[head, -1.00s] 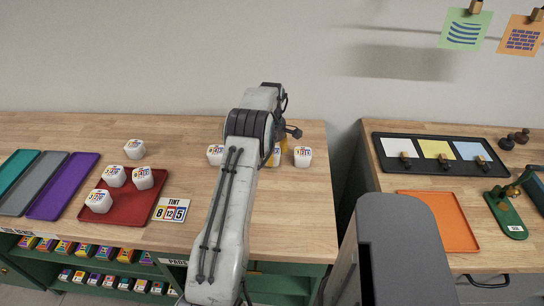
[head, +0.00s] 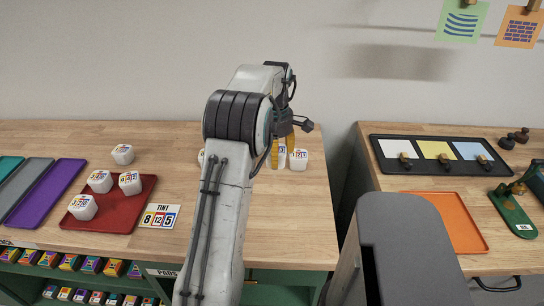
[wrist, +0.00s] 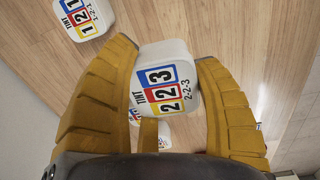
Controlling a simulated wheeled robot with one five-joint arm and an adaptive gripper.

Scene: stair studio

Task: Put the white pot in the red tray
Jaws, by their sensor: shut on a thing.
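My gripper (head: 281,160) is over the back right of the left wooden bench, with its yellow fingers on either side of a white pot (head: 282,156). In the wrist view this white pot (wrist: 167,78), labelled TINT 2-2-3, sits between both fingers (wrist: 165,85). Whether it is clear of the bench is hard to tell. The red tray (head: 118,213) lies at the left of the bench with three white pots in it. Another white pot (head: 122,154) stands behind the tray.
A white pot (head: 299,160) stands just right of my gripper; another (head: 201,157) is mostly hidden behind my arm. A TINT card (head: 158,216) lies right of the red tray, a purple tray (head: 45,192) left of it. A gap separates the right bench (head: 415,184).

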